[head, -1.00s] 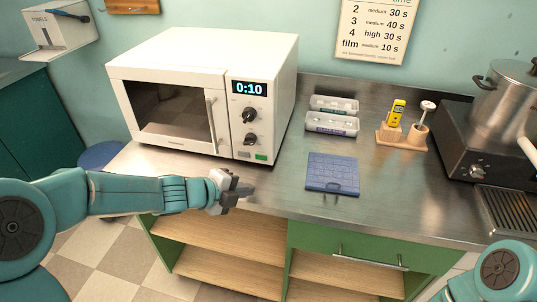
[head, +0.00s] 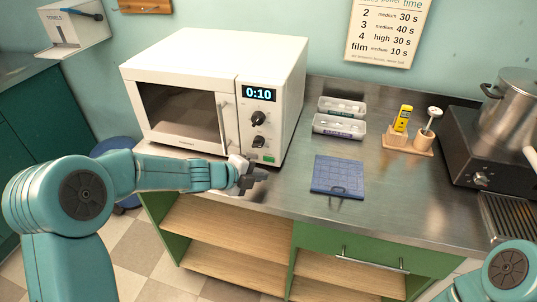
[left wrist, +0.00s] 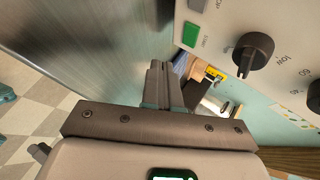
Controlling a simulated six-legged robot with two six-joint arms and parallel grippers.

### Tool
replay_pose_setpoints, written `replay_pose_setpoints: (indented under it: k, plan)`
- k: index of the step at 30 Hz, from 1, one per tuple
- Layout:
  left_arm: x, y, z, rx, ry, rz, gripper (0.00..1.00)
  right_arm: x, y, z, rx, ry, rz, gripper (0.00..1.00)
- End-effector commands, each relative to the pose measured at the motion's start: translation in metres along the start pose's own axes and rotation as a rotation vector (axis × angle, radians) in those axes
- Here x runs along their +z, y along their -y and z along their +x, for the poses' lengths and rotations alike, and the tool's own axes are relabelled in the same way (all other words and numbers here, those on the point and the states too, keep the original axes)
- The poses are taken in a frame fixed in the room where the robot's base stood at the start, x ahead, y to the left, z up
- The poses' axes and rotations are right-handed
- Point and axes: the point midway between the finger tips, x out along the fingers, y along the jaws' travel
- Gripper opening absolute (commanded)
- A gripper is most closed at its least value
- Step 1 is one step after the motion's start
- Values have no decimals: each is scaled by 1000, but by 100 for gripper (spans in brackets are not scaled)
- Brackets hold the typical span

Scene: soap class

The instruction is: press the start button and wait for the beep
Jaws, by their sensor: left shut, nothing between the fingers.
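The white microwave (head: 190,88) stands on the steel counter with its door closed. Its display (head: 259,94) reads 0:10. The green start button (head: 268,159) is at the lower right of its panel, and also shows in the left wrist view (left wrist: 190,34). My left gripper (head: 258,178) is shut and empty, just in front of and below the button, apart from it in the head view. In the left wrist view its fingers (left wrist: 156,88) lie below the button in the picture. My right gripper is not in view; only part of my right arm shows at the lower right.
A blue mat (head: 338,176) lies on the counter right of the gripper. Two clear trays (head: 340,126) sit behind it. A wooden holder (head: 408,139) with a yellow timer and a pot (head: 507,95) on a burner stand at the right.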

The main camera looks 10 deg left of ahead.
Motion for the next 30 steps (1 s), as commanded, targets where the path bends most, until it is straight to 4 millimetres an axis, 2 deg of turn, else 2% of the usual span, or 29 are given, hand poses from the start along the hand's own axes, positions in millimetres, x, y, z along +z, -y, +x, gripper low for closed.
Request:
replay_pose_setpoints:
  k: [1, 7, 30]
  plan:
    - [3, 8, 3, 1, -1, -2, 0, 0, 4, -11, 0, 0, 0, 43]
    - [12, 14, 16, 1, 0, -1, 0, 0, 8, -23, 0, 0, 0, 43]
    - [14, 14, 20, 0, 0, 0, 0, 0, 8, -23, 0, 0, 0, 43]
